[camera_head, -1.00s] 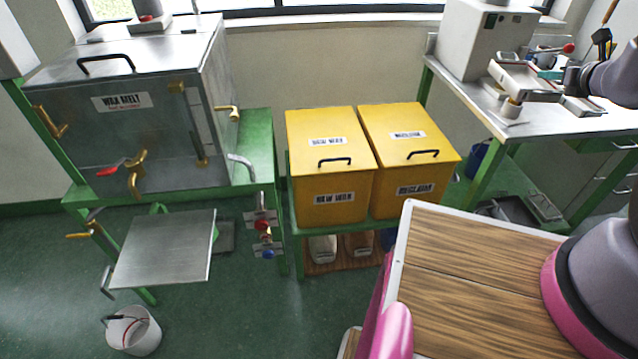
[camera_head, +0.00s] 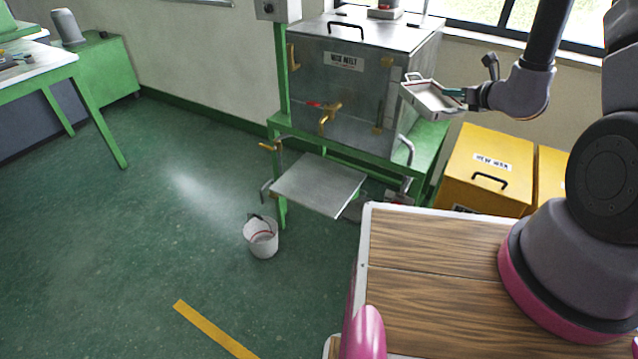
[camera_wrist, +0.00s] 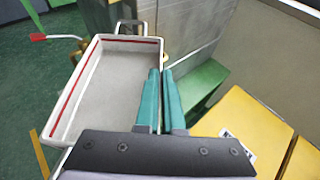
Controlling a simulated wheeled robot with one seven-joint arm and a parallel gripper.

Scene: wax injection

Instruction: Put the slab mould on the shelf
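The slab mould (camera_head: 428,100) is a shallow, light metal tray with a wire handle, held in the air in front of the wax melt tank's right side. My gripper (camera_head: 462,93) is at the mould's right side. In the wrist view, the teal fingers of my gripper (camera_wrist: 161,75) close on the right wall of the mould (camera_wrist: 112,88), which has a red line inside and looks empty. A flat grey metal shelf (camera_head: 318,185) sticks out low in front of the tank, with nothing on it. I cannot tell if it is the task's shelf.
The wax melt tank (camera_head: 345,85) with brass taps stands on a green frame. Yellow wax bins (camera_head: 488,165) stand to its right. A white bucket (camera_head: 261,238) is on the floor below the grey shelf. A white-topped bench (camera_head: 35,72) is far left. Open floor lies between.

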